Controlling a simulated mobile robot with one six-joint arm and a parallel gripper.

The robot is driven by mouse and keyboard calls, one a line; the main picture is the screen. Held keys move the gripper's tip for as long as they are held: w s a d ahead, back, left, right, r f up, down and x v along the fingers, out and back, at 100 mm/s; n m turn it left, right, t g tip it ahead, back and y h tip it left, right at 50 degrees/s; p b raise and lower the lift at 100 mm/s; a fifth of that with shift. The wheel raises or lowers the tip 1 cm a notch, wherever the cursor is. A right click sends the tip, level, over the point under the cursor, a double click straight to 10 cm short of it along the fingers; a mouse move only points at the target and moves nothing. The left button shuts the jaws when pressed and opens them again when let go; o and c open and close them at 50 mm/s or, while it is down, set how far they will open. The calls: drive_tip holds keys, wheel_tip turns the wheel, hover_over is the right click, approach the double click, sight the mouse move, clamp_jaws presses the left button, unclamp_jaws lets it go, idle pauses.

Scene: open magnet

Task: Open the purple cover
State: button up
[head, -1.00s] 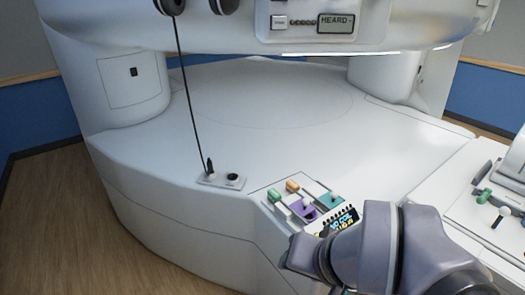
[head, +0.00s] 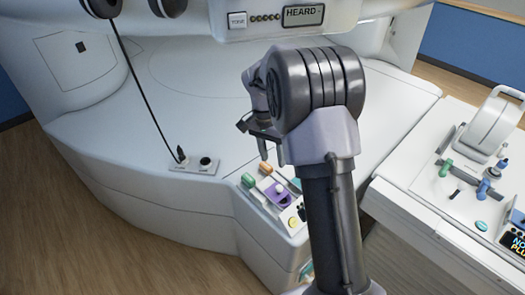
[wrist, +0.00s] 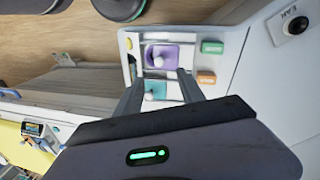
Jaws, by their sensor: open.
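The purple cover (head: 276,196) is a small square with a pale knob (head: 279,188), set in the control panel on the white machine's edge. It looks flat in its place. In the wrist view the purple cover (wrist: 171,51) and its knob lie just beyond the fingertips. My gripper (head: 272,160) is open and empty, pointing down above the panel. In the wrist view my gripper (wrist: 160,73) has its fingers spread, with the teal cover (wrist: 153,95) showing between them. How high the fingertips are above the panel is hard to tell.
Green (wrist: 212,47) and orange (wrist: 206,78) handles sit beside the covers, and a yellow button (head: 293,222) sits nearby. A socket plate with a cable (head: 193,163) lies to the left. A white side console (head: 455,190) with several knobs stands at right.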

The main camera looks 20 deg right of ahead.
sight(279, 186)
drive_tip(key=f+b, duration=0.1)
drive_tip(key=f, duration=0.3)
drive_tip(key=s+d+f+b, duration=0.1)
drive_tip(key=f, duration=0.3)
drive_tip(key=f+b, duration=0.1)
drive_tip(key=f, duration=0.4)
drive_tip(key=shift+s+d+b, duration=0.4)
drive_tip(key=shift+r, duration=0.1)
clamp_jaws()
idle(0.4)
